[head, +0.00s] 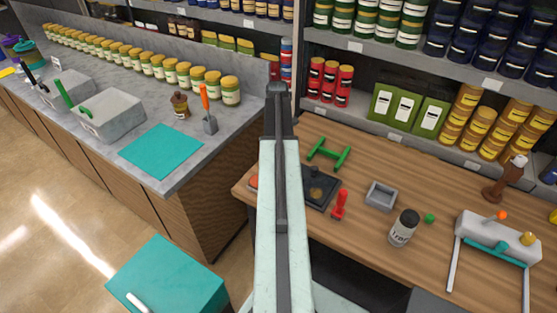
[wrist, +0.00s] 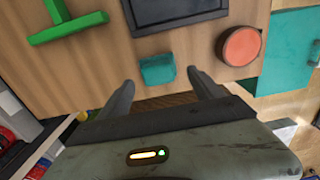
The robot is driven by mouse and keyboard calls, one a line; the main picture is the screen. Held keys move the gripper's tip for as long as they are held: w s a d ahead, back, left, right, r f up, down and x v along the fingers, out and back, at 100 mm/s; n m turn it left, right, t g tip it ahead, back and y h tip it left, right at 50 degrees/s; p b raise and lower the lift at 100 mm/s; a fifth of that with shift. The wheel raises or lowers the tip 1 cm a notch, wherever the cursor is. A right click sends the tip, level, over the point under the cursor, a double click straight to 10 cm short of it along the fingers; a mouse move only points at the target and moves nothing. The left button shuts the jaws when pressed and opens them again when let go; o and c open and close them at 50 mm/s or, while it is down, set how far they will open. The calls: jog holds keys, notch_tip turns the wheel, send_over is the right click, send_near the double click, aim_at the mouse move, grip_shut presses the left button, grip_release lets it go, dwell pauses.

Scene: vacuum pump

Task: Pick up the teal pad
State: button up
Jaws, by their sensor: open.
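In the wrist view, a small teal pad (wrist: 157,69) lies flat on the wooden bench top, near the edge of a black tray (wrist: 185,12). My gripper (wrist: 160,80) is open and empty, with its two fingers apart. The pad shows just beyond the fingertips, roughly between them and slightly left of the right finger. I cannot tell the height of the fingers above it. In the head view, my arm hides this pad and the gripper tips.
An orange disc (wrist: 241,46) lies right of the pad, and a green H-shaped piece (wrist: 68,25) lies to the left. A larger teal sheet (head: 161,150) lies on the grey counter. A red stamp (head: 340,205), grey box (head: 381,195) and white-labelled jar (head: 403,228) stand on the bench.

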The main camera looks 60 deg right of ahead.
notch_tip(320, 180, down, 5)
jog(key=b, duration=0.5)
jog(key=shift+s+d+f, duration=0.15)
jog(key=shift+f, duration=0.05)
jog(key=shift+r, duration=0.2)
jog(key=c, duration=1.3)
jog(key=shift+o, duration=0.2)
jog(key=r+p, duration=0.4)
jog(key=shift+s+a+r, duration=0.1)
jog(key=shift+a, duration=0.1)
jog(key=s+a, duration=0.3)
jog(key=a, duration=0.1)
jog(key=s+a, duration=0.3)
jog(key=a, duration=0.1)
jog(key=s+a+r+p, duration=0.1)
jog(key=s+a, duration=0.2)
jog(key=a, duration=0.1)
jog(key=shift+a, duration=0.4)
jog(key=shift+f, duration=0.1)
